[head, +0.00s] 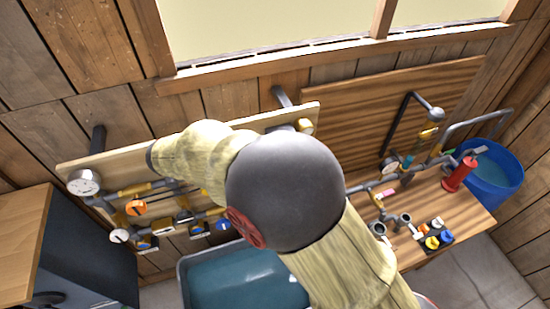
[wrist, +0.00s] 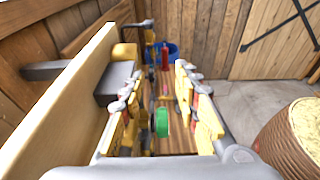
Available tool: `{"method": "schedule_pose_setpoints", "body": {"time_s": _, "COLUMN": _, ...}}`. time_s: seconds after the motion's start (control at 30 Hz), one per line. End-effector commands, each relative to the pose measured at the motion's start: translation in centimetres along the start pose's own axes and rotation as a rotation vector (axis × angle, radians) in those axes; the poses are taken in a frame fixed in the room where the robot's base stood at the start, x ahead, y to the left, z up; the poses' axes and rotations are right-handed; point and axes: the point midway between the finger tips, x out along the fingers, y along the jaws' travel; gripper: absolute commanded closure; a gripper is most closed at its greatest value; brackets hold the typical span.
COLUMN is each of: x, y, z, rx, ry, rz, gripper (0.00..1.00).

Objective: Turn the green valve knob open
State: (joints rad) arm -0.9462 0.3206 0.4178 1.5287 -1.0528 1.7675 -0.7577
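The green valve knob (wrist: 162,122) shows in the wrist view as a small upright disc, between the two fingers of my gripper (wrist: 156,95) in the picture. The fingers stand apart, with a visible gap on both sides of the knob. I cannot tell how far the knob lies beyond the fingertips, and no contact shows. In the head view my arm covers the middle of the pipe board (head: 78,165), and neither the green knob nor my gripper can be made out there.
The board's edge runs close along the left finger in the wrist view. An orange knob (head: 136,208) and a gauge (head: 84,182) sit on its left part. A water tub (head: 183,274) stands below. At right are a workbench (head: 468,221), a red cylinder (head: 459,175) and a blue barrel (head: 497,190).

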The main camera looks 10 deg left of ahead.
Motion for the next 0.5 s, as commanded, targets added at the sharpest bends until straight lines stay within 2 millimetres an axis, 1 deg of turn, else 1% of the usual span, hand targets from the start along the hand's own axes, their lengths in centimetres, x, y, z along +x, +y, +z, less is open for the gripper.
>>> {"method": "schedule_pose_setpoints", "body": {"time_s": 0.03, "x": -0.2, "y": 0.0, "z": 0.6, "rx": 0.001, "ry": 0.0, "rz": 0.0, "gripper": 0.68}}
{"method": "schedule_pose_setpoints", "body": {"time_s": 0.1, "x": -0.3, "y": 0.0, "z": 1.3, "rx": 0.0, "ry": 0.0, "rz": 0.001, "gripper": 0.68}}
{"method": "schedule_pose_setpoints", "body": {"time_s": 0.2, "x": -0.5, "y": 0.0, "z": 1.8, "rx": -0.001, "ry": 0.0, "rz": 0.001, "gripper": 0.68}}
{"method": "schedule_pose_setpoints", "body": {"time_s": 0.5, "x": -0.5, "y": 0.0, "z": 2.0, "rx": -0.001, "ry": -0.001, "rz": 0.001, "gripper": 0.68}}
